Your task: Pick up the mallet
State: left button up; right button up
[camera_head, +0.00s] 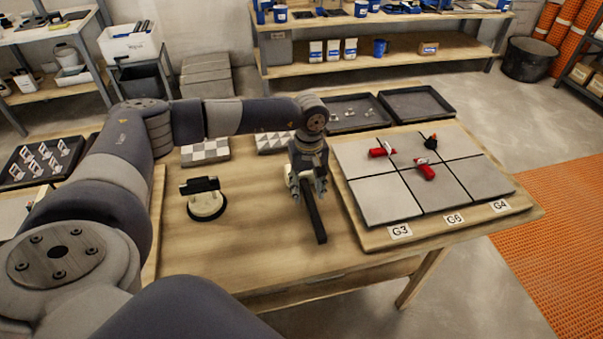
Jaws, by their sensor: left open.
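The mallet seems to be the long black bar (315,219) on the wooden workbench, slanting from under my left gripper towards the bench's front edge. Its upper end is hidden behind the gripper, so I cannot see a head clearly. My left gripper (307,187) points down over the upper part of the bar, with its fingers open and apart on either side. I cannot tell whether a finger touches it. My right gripper is not in view.
A pale round tool with a black handle (207,203) stands left on the workbench (262,250). Grey tiles (384,198) on a board at right carry red tools (426,172). Checkered tiles (205,151) and black trays (415,103) lie behind. Bench space left of the bar is clear.

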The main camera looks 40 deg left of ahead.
pick_arm(q)
jog(key=shift+f, duration=0.9)
jog(key=shift+w+f, duration=0.1)
jog(key=shift+c, duration=0.6)
grip_shut()
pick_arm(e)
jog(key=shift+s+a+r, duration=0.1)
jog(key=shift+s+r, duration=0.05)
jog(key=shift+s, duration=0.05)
